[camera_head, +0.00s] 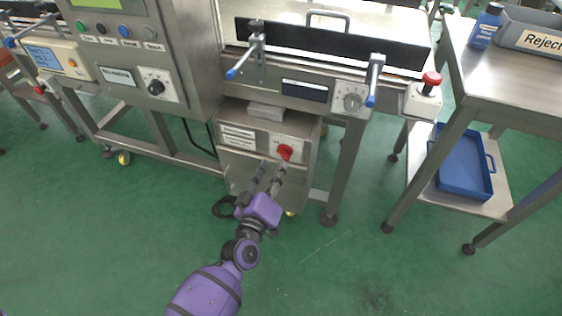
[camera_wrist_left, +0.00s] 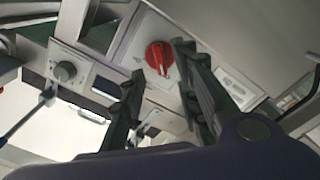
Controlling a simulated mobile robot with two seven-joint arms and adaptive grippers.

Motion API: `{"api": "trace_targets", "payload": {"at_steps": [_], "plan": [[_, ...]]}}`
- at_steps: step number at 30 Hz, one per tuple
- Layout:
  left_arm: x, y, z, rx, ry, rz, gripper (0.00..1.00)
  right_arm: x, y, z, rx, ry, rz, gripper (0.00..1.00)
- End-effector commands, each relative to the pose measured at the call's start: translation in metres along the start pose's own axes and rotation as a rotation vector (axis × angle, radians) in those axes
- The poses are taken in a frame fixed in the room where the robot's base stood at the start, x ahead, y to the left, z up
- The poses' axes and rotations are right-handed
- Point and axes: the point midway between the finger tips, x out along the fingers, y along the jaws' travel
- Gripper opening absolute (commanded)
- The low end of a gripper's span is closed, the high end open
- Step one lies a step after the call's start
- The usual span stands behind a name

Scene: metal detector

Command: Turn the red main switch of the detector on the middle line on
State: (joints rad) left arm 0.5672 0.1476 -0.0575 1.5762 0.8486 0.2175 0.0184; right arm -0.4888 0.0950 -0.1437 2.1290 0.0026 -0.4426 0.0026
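The red main switch (camera_head: 285,152) is a rotary knob on a light plate at the front of a steel cabinet (camera_head: 232,172) under the middle conveyor. My left gripper (camera_head: 272,166) is in front of the cabinet, just below the switch, with its fingers apart and pointing at it. In the left wrist view the red switch (camera_wrist_left: 158,57) shows between and beyond the two open fingers (camera_wrist_left: 160,58); I see no contact. Small markings around the knob are too small to read. My right gripper is in neither view.
Above the cabinet are the conveyor's dark guide rail (camera_head: 330,45), clamp handles with blue tips (camera_head: 371,98), a grey knob (camera_head: 352,100) and a red emergency button (camera_head: 431,82). A steel table with a reject bin (camera_head: 530,40) and a blue tray (camera_head: 463,165) stands right. The green floor is clear in front.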

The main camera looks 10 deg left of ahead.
Motion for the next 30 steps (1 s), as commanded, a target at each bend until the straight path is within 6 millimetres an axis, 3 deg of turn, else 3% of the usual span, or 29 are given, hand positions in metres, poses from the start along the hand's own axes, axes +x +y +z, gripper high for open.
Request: {"api": "trace_targets", "payload": {"at_steps": [3, 9, 19, 26, 30], "plan": [[0.021, -0.001, 0.002, -0.001, 0.000, 0.000, 0.30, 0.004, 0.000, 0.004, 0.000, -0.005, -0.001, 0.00], [0.042, -0.001, 0.002, 0.000, -0.003, 0.000, 0.30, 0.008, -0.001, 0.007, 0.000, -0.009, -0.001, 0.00], [0.046, -0.001, 0.001, 0.001, -0.003, -0.001, 0.30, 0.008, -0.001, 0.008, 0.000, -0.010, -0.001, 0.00], [0.046, -0.001, 0.001, 0.002, -0.003, -0.001, 0.01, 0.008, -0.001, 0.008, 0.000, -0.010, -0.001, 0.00], [0.046, -0.001, 0.001, 0.002, -0.003, -0.001, 0.00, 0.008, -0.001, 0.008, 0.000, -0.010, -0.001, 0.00]]}}
